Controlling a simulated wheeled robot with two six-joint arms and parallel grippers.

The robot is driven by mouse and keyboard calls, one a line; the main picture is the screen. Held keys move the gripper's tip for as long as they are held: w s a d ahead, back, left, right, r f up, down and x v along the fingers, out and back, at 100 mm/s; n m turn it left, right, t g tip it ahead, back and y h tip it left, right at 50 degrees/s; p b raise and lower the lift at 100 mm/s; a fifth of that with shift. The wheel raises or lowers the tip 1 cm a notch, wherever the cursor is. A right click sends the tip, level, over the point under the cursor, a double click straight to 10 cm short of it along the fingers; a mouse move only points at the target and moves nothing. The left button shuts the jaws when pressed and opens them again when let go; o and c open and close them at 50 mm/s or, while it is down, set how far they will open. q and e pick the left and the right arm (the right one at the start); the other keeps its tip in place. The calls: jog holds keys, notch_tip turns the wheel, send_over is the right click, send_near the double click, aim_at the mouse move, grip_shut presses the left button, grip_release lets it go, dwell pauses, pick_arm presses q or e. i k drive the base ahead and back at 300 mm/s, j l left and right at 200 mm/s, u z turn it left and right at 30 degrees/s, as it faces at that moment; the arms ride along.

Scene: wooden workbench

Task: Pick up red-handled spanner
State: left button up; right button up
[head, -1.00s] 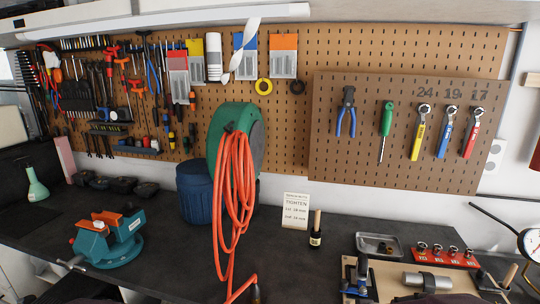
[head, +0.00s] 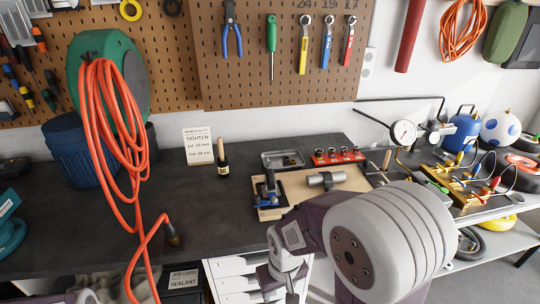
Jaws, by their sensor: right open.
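The red-handled spanner (head: 348,42) hangs upright on the raised pegboard panel, at the right end of a row of three under the number 17. The blue-handled spanner (head: 327,44) and the yellow-handled spanner (head: 304,46) hang to its left. My right arm reaches in from the lower right. My right gripper (head: 290,287) is low at the bottom edge, in front of the bench and far below the spanner. Its fingers are mostly cut off or hidden, and nothing shows held in it. My left gripper is not in view.
Blue pliers (head: 231,30) and a green screwdriver (head: 271,50) hang left of the spanners. Below stand a metal tray (head: 283,161), a red socket rack (head: 338,157) and a wooden board (head: 345,180). An orange hose (head: 110,115) hangs at left. A gauge (head: 403,132) stands at right.

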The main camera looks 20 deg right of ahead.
aim_at(351, 36)
jog(key=z, duration=1.4)
jog(key=i+l, duration=0.3)
jog(key=l, duration=0.15)
jog(key=i+l, duration=0.25)
jog(key=l, duration=0.25)
jog(key=z, duration=0.05)
